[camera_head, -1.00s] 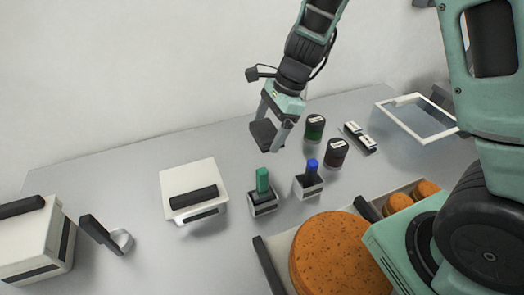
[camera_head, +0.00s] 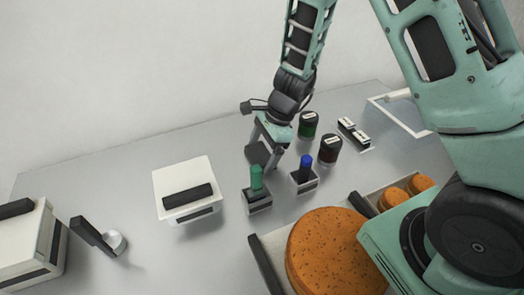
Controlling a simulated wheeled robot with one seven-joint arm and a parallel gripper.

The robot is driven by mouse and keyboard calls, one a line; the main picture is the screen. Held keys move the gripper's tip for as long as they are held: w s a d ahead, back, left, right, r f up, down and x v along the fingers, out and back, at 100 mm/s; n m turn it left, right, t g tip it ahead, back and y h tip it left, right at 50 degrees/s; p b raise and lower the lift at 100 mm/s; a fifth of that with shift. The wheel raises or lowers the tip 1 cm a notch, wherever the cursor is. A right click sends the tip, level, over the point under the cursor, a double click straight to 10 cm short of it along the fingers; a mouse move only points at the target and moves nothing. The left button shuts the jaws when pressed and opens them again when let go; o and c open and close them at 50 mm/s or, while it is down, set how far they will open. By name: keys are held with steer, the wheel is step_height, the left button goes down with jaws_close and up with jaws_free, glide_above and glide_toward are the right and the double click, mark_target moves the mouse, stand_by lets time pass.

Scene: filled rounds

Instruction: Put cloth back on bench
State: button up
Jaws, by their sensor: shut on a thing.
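My gripper (camera_head: 266,150) is shut on a small dark grey, flat piece, which I take for the cloth (camera_head: 258,155). It is low over the grey bench (camera_head: 150,245), just behind the holder with the green-topped item. I cannot tell whether the cloth touches the bench. The fingers hide part of it.
A green-topped item in a holder (camera_head: 257,198) stands right in front of the gripper, with a blue-topped one (camera_head: 305,178) to its right. Two dark jars (camera_head: 329,150) stand behind. A white box (camera_head: 184,185) is left; orange rounds (camera_head: 335,250) fill a tray in front.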

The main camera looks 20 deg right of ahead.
steer(key=o, duration=0.8)
steer(key=shift+f, duration=0.1)
steer(key=shift+c, duration=0.2)
steer(key=shift+r, duration=0.25)
steer(key=p+v, duration=0.1)
steer(key=v, duration=1)
steer(key=s+a+r+n+h, duration=0.1)
steer(key=s+a+r+n, duration=0.1)
steer(key=s+n, duration=0.5)
steer(key=s+a+r+n+h, duration=0.1)
steer(key=s+a+r+n, duration=0.2)
steer(key=s+a+n, duration=0.2)
steer(key=s+a+r+n+h, duration=0.1)
steer(key=s+a+n, duration=0.3)
steer(key=s+n, duration=0.7)
steer(key=shift+r+n+h, duration=0.4)
steer(key=shift+r+n, duration=0.3)
steer(key=shift+n, duration=0.7)
